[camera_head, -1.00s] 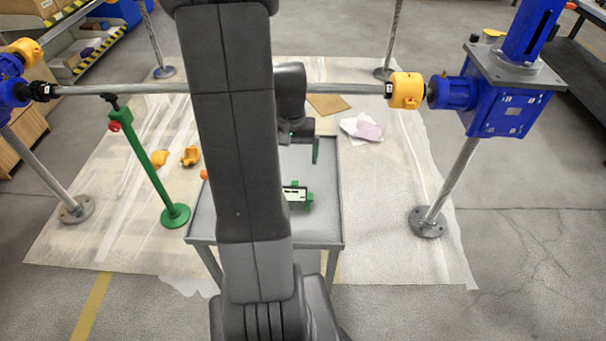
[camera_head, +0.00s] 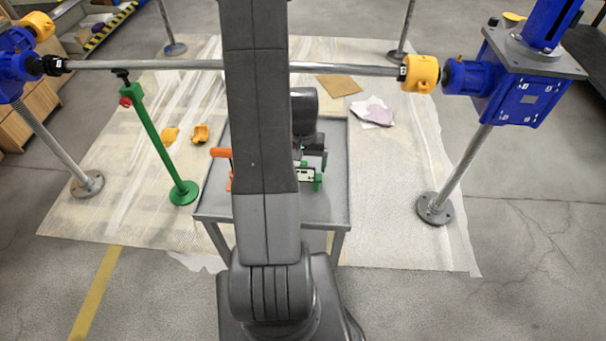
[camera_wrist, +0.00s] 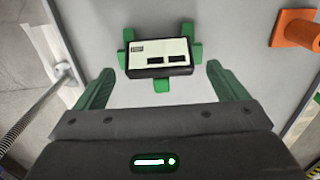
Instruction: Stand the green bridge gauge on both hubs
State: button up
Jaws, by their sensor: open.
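The green bridge gauge (camera_wrist: 158,55), with a white-faced dark box and green feet, lies on the grey cart top (camera_wrist: 190,95). It also shows in the head view (camera_head: 306,176), partly hidden by my arm. My gripper (camera_wrist: 160,72) is open and empty, its green fingers to either side of and short of the gauge in the wrist view. Two dark hubs (camera_head: 46,65) face each other at the shaft's left end beside the blue gearbox (camera_head: 14,65). At the right end, a yellow coupling piece (camera_head: 421,73) sits on the shaft near the blue screw jack (camera_head: 515,85).
An orange object (camera_head: 221,153) stands on the cart; an orange cone-like part (camera_wrist: 297,30) shows in the wrist view. The long shaft (camera_head: 345,69) spans behind the cart. A green stand (camera_head: 160,140) supports it at left. Yellow pieces (camera_head: 186,133) lie on the floor sheet.

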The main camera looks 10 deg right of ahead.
jog(key=shift+f, duration=1.3)
jog(key=c, duration=1.3)
jog(key=shift+r, duration=0.1)
